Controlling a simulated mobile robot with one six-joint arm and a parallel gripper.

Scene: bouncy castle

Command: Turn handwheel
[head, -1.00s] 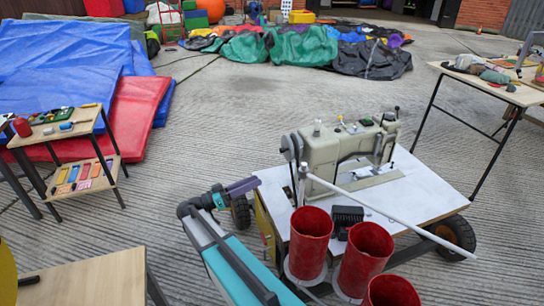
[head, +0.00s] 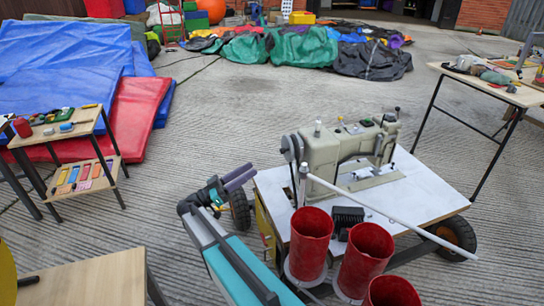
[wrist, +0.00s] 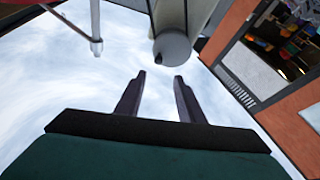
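A sewing machine (head: 345,155) stands on a white-topped cart (head: 420,190). Its dark round handwheel (head: 291,149) is at the left end of the machine. My gripper (head: 250,173) is left of the cart, lower than the handwheel and apart from it, with its fingers pointing right. In the wrist view my gripper (wrist: 162,76) is open and empty, its two dark fingers apart. Beyond the fingertips is a grey rounded part (wrist: 172,47); I cannot tell whether it is the handwheel.
Several red cups (head: 310,240) stand at the cart's front. A long white rod (head: 390,217) slants across the cart's near side. A black box (head: 347,216) sits behind the cups. Tables stand left (head: 80,122) and right (head: 500,90).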

